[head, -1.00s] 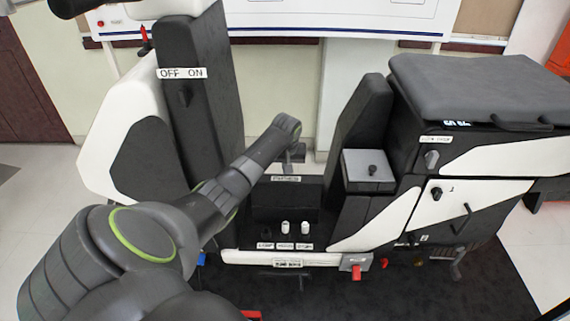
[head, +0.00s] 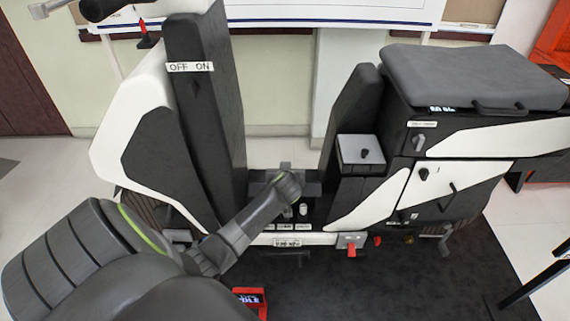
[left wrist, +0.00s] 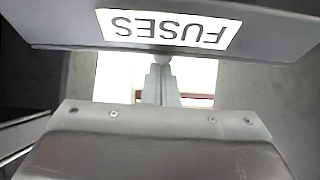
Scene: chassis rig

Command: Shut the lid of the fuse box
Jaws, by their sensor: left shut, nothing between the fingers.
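The fuse box (head: 312,187) is a dark grey box low in the gap between the tall OFF/ON panel and the seat side. My left arm partly hides it in the head view. In the left wrist view its lid (left wrist: 60,28) is a dark panel across the top with an upside-down FUSES label. How far the lid stands open I cannot tell. My left gripper (head: 287,180) is over the front of the box. In the left wrist view its shut, empty fingers (left wrist: 163,62) reach close to the panel's lower edge; contact is unclear. My right gripper is out of view.
The OFF/ON panel (head: 205,120) stands close on the left. A grey box with a black knob (head: 365,150) and the seat (head: 475,75) are on the right. A white switch (head: 303,209) sits just below the gripper. Dark floor mat (head: 400,290) lies in front.

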